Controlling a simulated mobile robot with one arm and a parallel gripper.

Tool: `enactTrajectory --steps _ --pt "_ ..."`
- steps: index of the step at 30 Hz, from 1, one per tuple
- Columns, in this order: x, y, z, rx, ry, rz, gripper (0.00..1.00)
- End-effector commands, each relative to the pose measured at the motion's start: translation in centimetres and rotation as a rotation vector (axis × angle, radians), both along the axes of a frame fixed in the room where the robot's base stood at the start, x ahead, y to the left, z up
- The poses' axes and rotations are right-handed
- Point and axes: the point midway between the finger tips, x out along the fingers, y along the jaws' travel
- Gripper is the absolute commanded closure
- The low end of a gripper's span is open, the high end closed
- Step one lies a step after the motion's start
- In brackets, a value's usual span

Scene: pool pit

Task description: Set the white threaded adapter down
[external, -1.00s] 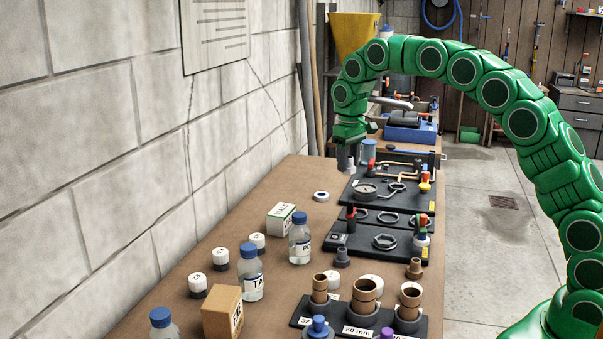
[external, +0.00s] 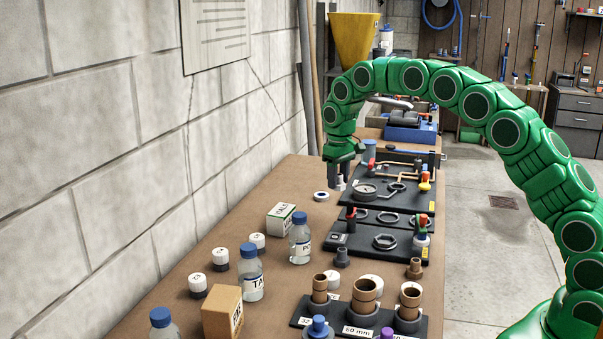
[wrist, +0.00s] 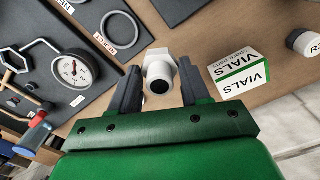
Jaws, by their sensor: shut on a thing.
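My gripper (external: 338,178) is above the brown bench, at the left edge of the black panel with the gauge. In the wrist view, its two dark fingers (wrist: 160,86) are shut on the white threaded adapter (wrist: 159,64). The adapter has a hexagonal collar and a round, dark-centred end facing the camera.
A VIALS box (external: 281,217) stands nearer the camera. The gauge panel (external: 379,203) is on the right. Bare bench (external: 271,192) lies toward the wall.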

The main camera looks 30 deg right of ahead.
Motion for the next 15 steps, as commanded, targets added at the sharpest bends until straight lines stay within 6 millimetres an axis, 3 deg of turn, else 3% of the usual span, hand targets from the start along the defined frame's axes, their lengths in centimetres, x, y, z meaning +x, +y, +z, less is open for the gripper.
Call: enactTrajectory --steps 15 --pt "4.2 1.2 -1.8 0.001 -0.003 0.000 0.84"
